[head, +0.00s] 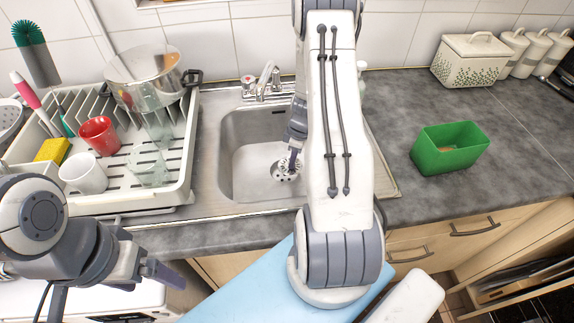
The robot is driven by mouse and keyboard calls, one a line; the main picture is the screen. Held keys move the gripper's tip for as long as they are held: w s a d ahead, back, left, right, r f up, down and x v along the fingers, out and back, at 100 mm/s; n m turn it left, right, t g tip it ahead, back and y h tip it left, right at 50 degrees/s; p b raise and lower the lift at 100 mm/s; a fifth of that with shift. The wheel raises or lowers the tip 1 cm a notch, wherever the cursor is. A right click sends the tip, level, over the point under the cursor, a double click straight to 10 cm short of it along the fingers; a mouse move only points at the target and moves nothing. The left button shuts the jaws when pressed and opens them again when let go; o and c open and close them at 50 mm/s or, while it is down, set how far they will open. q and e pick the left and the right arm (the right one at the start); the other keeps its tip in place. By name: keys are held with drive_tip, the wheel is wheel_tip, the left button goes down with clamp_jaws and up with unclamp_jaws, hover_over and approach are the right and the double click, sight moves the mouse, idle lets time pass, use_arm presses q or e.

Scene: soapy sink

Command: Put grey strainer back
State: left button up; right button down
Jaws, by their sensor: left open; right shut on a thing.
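The grey strainer (286,171), a round metal piece with holes, is low in the sink basin (240,165), near its bottom. My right gripper (291,160) reaches down into the basin and is shut on the strainer. My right arm hides part of the basin and of the gripper. I cannot tell whether the strainer touches the basin floor, and I do not see the drain opening apart from it. My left gripper (160,272) is open and empty at the lower left, in front of the counter.
A dish rack (183,180) left of the sink holds a pot (145,75), a red cup (100,135), a white mug (83,173), glasses and a yellow sponge (52,150). The tap (266,80) stands behind the basin. A green container (450,150) sits right, with free counter around it.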

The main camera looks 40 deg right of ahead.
sight(287, 168)
drive_tip(key=shift+w+a+f, duration=0.5)
drive_tip(key=shift+w, duration=0.3)
wheel_tip(287, 168, down, 4)
drive_tip(key=shift+w+f, duration=0.1)
drive_tip(key=shift+f, duration=0.05)
drive_tip(key=shift+f, duration=0.15)
drive_tip(key=c, duration=0.8)
unclamp_jaws()
drive_tip(key=shift+c, duration=0.2)
